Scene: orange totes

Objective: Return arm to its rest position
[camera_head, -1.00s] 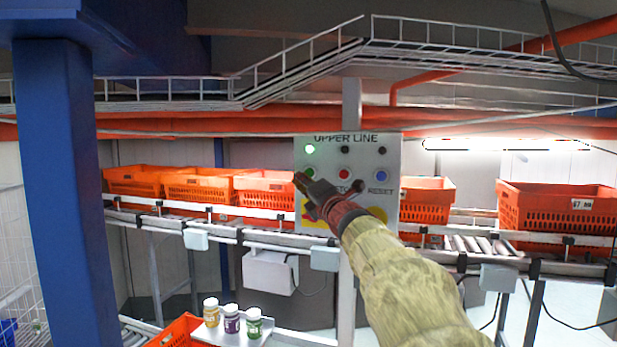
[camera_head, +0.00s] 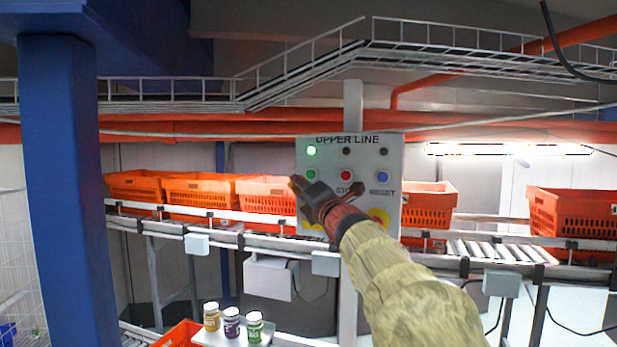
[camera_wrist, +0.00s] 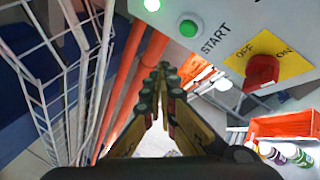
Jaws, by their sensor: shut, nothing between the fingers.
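My gripper (camera_head: 303,192) is at the end of my raised arm, in front of the lower left part of the control panel (camera_head: 325,160) in the head view. In the wrist view my gripper (camera_wrist: 163,80) is shut, its fingertips together with nothing between them. The panel shows a lit green lamp (camera_head: 311,151), a green START button (camera_wrist: 189,28) and a red switch on a yellow OFF/ON plate (camera_wrist: 270,58). The gripper looks apart from the START button. My arm hides part of the panel's lower half.
Orange totes (camera_head: 199,191) stand on the upper roller conveyor (camera_head: 497,249) behind. A blue column (camera_head: 64,190) rises at the left. Below, three jars (camera_head: 232,322) stand on a white tray beside an orange tote (camera_head: 176,335). A wire cable tray (camera_head: 300,68) runs overhead.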

